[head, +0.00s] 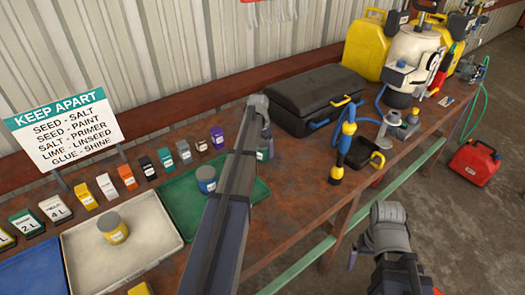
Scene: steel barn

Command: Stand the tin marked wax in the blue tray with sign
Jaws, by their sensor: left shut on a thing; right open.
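My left arm reaches up across the middle of the head view, and its gripper (265,136) points down at the far right end of the green tray. It is shut on a small grey-green tin (265,154), mostly hidden by the arm; I cannot read its marking. The blue tray (32,277) is at the bottom left, cut off by the frame, with its visible part empty. The sign (62,130) headed KEEP APART stands behind the trays and lists pairs such as seed and salt. My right gripper (362,246) is open and empty, in front of the bench.
A white tray (150,262) holds a yellow tin (112,228). The green tray (180,222) holds a blue tin (206,179). Several coloured containers line the back. A black case (315,98), blue-yellow tool (343,145) and sprayer (412,60) occupy the right.

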